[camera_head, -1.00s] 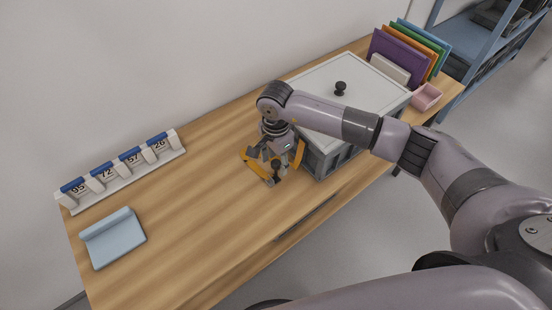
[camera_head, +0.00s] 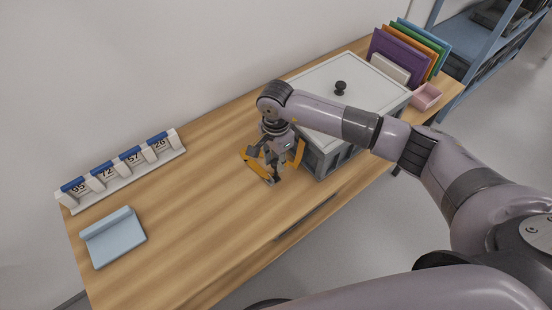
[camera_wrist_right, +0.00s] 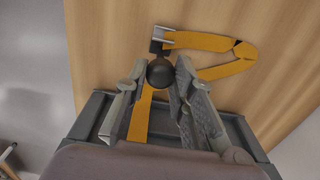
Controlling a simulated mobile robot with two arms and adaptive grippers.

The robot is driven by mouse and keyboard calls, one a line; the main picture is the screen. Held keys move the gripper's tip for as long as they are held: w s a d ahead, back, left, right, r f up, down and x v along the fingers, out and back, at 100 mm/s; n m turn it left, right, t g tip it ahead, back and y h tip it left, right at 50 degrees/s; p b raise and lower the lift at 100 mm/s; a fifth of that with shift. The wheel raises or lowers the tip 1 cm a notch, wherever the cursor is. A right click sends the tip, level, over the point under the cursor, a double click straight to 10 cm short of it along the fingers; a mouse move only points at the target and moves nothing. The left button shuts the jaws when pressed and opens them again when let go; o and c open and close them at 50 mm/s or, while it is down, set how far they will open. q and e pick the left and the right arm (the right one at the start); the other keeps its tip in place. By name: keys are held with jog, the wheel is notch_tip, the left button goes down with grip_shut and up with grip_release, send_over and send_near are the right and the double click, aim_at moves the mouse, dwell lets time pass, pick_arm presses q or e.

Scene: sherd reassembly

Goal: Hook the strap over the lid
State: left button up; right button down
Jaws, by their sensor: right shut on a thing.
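The orange strap (camera_head: 257,166) hangs at the near left end of the grey crate (camera_head: 325,160), over the wooden table. In the right wrist view the strap (camera_wrist_right: 207,42) bends to the right, with a metal buckle piece (camera_wrist_right: 163,36) and a black ball knob (camera_wrist_right: 160,74) at its end. My right gripper (camera_head: 271,160) is shut on this knob; its fingertips (camera_wrist_right: 158,78) sit on either side of the ball. The pale grey lid (camera_head: 322,78) lies on the crate and has a black knob (camera_head: 340,88) on top. My left gripper is out of view.
A number counter (camera_head: 125,178) and a light blue folded item (camera_head: 113,240) lie at the table's left. Coloured folders (camera_head: 394,55) and a pink tray (camera_head: 427,97) stand beyond the crate. The table's middle (camera_head: 200,200) is clear.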

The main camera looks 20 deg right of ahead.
jog(key=shift+r, duration=0.15)
jog(key=shift+r+p, duration=0.55)
jog(key=shift+r, duration=0.8)
